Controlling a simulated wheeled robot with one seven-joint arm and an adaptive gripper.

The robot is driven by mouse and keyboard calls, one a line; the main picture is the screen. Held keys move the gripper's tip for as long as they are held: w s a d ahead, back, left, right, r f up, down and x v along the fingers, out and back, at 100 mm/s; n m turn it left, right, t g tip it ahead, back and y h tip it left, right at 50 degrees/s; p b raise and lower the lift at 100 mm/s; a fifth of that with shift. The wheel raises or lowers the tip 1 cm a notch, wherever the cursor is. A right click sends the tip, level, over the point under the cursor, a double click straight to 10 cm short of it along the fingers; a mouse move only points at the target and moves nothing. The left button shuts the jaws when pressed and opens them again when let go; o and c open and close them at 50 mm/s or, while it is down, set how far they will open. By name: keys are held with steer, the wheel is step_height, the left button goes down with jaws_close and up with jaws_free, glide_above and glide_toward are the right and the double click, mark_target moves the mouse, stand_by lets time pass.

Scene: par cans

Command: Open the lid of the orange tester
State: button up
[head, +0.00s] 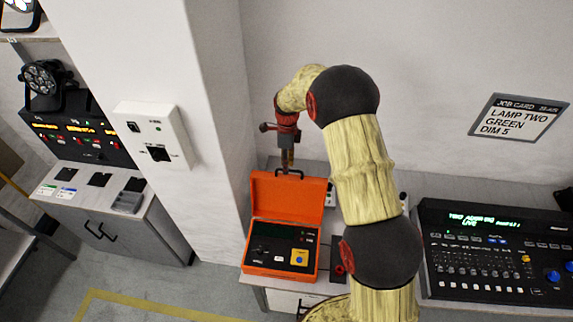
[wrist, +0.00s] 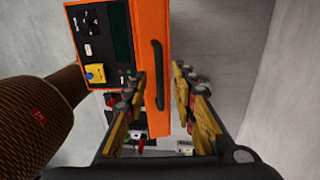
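The orange tester (head: 281,273) stands on a bench in the head view, its dark panel facing up. Its lid (head: 288,198) is raised at the back, roughly upright, with a dark handle (head: 289,172) at the top edge. My gripper (head: 288,163) points down at that edge. In the wrist view the lid (wrist: 148,20) and the black handle (wrist: 157,75) show between the yellow fingers of my gripper (wrist: 160,80). The fingers stand apart with gaps beside the handle. I cannot tell whether either finger touches the lid. The panel (wrist: 100,45) is at the upper left.
A lighting console (head: 495,255) stands on the bench at the right. A wall pillar (head: 208,120) with a white switch box (head: 155,135) rises left of the tester. A dark rack unit (head: 80,137) sits farther left. A job card (head: 518,118) hangs on the back wall.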

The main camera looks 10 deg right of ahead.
steer(key=shift+f, duration=0.4)
steer(key=shift+c, duration=0.3)
jaws_close()
stand_by(0.5)
